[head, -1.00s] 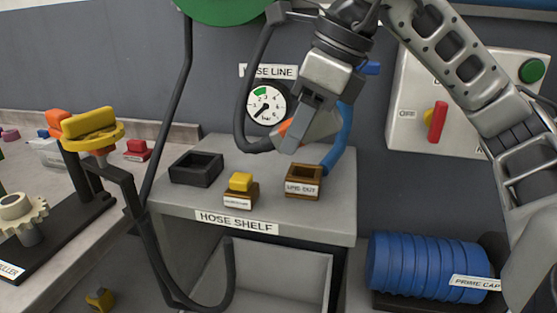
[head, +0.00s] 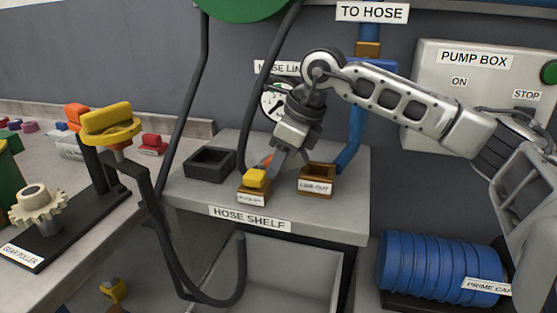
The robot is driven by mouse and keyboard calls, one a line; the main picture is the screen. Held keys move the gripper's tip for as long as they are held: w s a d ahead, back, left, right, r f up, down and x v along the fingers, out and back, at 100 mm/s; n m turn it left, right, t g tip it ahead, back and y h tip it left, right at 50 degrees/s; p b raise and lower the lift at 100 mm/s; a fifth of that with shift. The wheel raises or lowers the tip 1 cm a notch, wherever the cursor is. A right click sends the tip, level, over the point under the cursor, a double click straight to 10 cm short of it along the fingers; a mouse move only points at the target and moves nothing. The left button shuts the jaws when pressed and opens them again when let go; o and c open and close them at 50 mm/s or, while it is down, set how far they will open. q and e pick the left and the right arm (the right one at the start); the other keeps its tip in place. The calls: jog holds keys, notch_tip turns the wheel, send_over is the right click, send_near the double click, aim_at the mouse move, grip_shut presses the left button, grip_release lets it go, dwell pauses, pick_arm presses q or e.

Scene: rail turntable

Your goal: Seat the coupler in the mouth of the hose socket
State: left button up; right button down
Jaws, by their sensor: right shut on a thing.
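My right gripper (head: 276,166) is shut on what appears to be the orange coupler (head: 266,161) at the end of the black hose. The fingers point down over the hose shelf, just behind a yellow block. Only a sliver of orange shows; the block and fingers hide the rest. Two brown sockets stand on the shelf. The left one (head: 252,198) has the yellow block (head: 256,178) in its top and a small label I cannot read. The right one (head: 318,184), labelled as line out, has an open mouth and the blue pipe behind it. My left gripper is out of view.
An empty black tray (head: 209,154) sits at the left of the hose shelf (head: 338,220). The black hose (head: 262,80) comes down from above beside the gauge. The pump box (head: 428,95) is on the wall at right.

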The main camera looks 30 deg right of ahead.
jog(key=shift+f, duration=0.3)
jog(key=c, duration=1)
grip_release()
jog(key=shift+c, duration=0.2)
jog(key=shift+a, duration=0.1)
jog(key=v, duration=0.7)
jog(key=shift+r, duration=0.35)
